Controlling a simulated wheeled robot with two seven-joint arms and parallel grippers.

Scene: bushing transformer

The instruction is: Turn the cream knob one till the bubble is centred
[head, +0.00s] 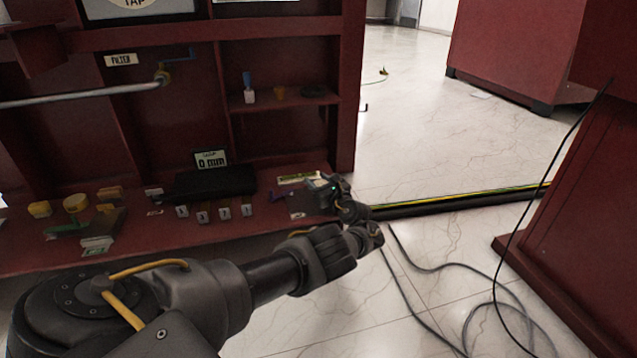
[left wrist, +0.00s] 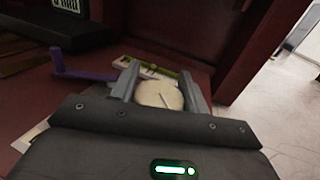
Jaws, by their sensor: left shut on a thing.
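The cream knob (left wrist: 160,96) is round with a thin line on its top, and sits between the two fingers of my left gripper (left wrist: 158,90) in the left wrist view. The gripper is shut on it. In the head view my left gripper (head: 322,190) is at the right end of the red shelf and hides the knob. A bubble level (left wrist: 150,68) with a yellow-green vial lies just behind the knob; it also shows as a pale strip in the head view (head: 299,178). The bubble's place is too small to tell. My right gripper is not in view.
A purple lever (left wrist: 85,75) lies left of the knob. A black box (head: 215,182) with a "0 mm" display (head: 211,159) and several small numbered tags stand further left on the shelf. A red upright (head: 350,90) rises behind the gripper. Cables (head: 425,268) lie on the floor.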

